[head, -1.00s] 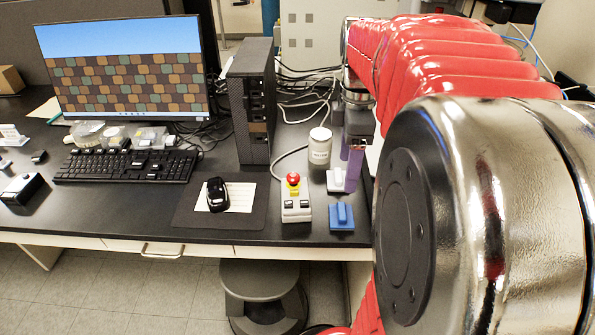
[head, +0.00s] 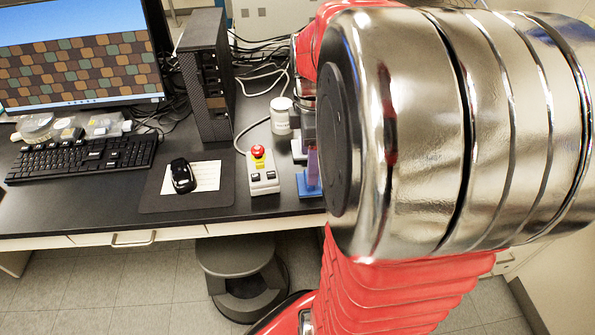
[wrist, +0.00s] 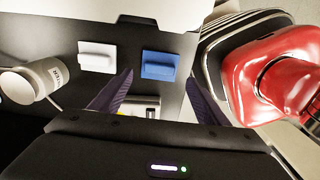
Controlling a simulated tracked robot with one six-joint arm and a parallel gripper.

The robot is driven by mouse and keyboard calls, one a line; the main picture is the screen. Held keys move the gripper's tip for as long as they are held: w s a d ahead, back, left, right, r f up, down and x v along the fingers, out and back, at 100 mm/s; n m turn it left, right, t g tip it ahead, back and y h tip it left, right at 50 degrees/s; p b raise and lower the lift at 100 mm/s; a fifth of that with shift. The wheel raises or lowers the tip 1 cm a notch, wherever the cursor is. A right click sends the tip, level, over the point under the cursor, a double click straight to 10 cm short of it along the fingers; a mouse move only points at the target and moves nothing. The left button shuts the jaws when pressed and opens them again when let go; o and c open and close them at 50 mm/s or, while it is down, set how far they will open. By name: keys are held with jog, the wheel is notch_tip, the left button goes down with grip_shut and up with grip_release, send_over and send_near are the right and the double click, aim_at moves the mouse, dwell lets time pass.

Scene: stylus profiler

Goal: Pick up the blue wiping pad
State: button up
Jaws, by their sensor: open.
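The blue wiping pad (head: 307,189) lies on the dark bench near its front edge, partly hidden by my arm in the head view. In the wrist view the whole pad (wrist: 159,66) shows, a flat blue block with a raised grip on top. My gripper (wrist: 160,74) is open and empty, with one dark purple finger at each side of the pad in that view. Its height above the pad is hard to tell. In the head view a purple finger (head: 313,166) shows just behind the pad, beside my large metal joint.
A similar white pad (wrist: 97,56) lies left of the blue one in the wrist view. A white labelled jar (head: 281,116) and a control box with a red button (head: 263,173) stand close by. A mouse (head: 182,176), keyboard (head: 82,157) and computer tower (head: 207,75) are farther left.

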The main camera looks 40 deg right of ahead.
jog(key=shift+d+f, duration=0.1)
jog(key=shift+f, duration=2.5)
jog(key=c, duration=1.2)
jog(key=shift+r, duration=0.1)
notch_tip(320, 180, up, 10)
jog(key=shift+f, duration=0.1)
